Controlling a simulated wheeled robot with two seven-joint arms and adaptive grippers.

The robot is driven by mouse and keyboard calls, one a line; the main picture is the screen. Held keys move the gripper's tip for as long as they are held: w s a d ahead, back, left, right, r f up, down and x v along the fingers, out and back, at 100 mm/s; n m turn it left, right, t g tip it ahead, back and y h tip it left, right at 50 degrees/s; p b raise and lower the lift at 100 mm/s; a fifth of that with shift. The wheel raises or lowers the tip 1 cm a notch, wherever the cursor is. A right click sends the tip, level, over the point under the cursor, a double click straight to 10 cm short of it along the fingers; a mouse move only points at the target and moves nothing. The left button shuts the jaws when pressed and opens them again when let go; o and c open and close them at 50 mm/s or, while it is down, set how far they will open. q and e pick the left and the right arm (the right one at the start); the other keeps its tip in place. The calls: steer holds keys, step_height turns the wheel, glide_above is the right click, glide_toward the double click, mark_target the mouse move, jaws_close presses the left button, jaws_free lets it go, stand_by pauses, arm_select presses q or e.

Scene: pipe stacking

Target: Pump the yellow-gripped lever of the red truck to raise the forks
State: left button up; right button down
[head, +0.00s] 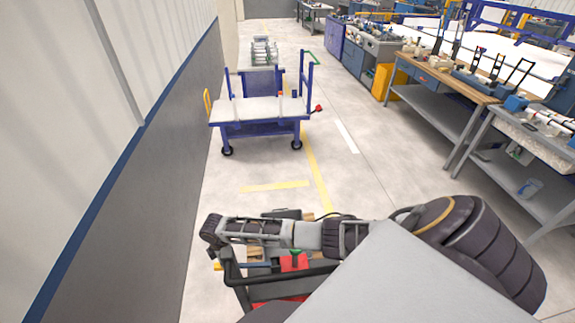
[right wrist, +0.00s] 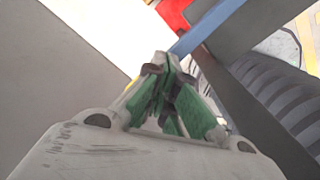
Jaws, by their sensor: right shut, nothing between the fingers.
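Part of the red truck (head: 293,264) shows at the bottom of the head view, under my right arm. Its black tubular handle frame (head: 230,268) stands at its left. A small yellow piece (head: 216,266) shows just left of that frame; I cannot tell whether it is the lever's grip. My right gripper (right wrist: 165,75), with green-padded fingers, is shut and empty in the right wrist view. My left gripper is out of view.
A blue cart (head: 262,128) with a pale top stands ahead on the open floor. A wall (head: 130,170) runs close along the left. Workbenches (head: 450,95) with tools line the right. Clear floor with yellow markings lies between.

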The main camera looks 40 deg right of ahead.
steer(key=shift+r+p, duration=1.7)
steer(key=shift+r, duration=0.2)
step_height(320, 180, up, 2)
steer(key=shift+r, duration=1.5)
step_height(320, 180, up, 5)
